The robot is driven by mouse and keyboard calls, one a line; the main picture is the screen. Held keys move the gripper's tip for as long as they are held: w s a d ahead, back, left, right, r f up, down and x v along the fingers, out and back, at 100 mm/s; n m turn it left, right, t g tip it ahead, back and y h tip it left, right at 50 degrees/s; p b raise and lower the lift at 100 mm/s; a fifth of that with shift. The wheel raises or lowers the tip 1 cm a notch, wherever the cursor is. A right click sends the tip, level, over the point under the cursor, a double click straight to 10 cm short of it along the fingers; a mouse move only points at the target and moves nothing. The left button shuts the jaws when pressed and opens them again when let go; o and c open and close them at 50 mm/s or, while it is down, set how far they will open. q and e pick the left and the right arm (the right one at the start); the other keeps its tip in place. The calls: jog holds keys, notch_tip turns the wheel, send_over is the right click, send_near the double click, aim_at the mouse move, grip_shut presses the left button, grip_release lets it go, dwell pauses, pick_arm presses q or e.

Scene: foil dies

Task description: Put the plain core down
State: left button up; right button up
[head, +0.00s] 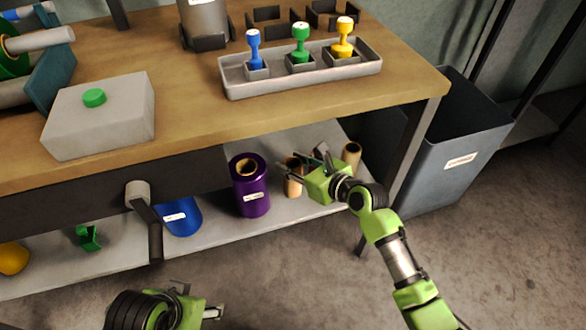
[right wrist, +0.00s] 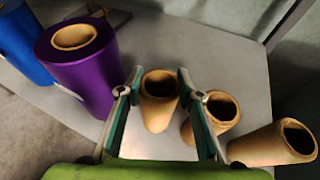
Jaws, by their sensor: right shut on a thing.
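My right gripper (head: 297,168) is over the lower shelf, shut on a plain brown core (head: 293,182). In the right wrist view the core (right wrist: 158,108) stands upright between the two fingers (right wrist: 154,95), its open end towards the camera. Its foot appears to be at the shelf surface; I cannot tell if it touches. A second brown core (right wrist: 212,118) is just right of the right finger, and a third brown core (head: 352,153) stands further right. My left gripper (head: 205,306) is low at the bottom of the head view, away from the shelf; its jaw opening is unclear.
A purple foil roll (head: 250,190) stands just left of the held core, with a blue roll (head: 183,217) further left. The lower shelf (head: 225,222) lies under the workbench (head: 185,120). A grey tray (head: 300,80) holds coloured handled pieces. A dark bin (head: 455,140) stands at right.

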jog(key=shift+f, duration=0.5)
pick_arm(q)
jog(key=shift+f, duration=0.4)
pick_arm(e)
jog(key=shift+r, duration=0.1)
jog(key=o, duration=1)
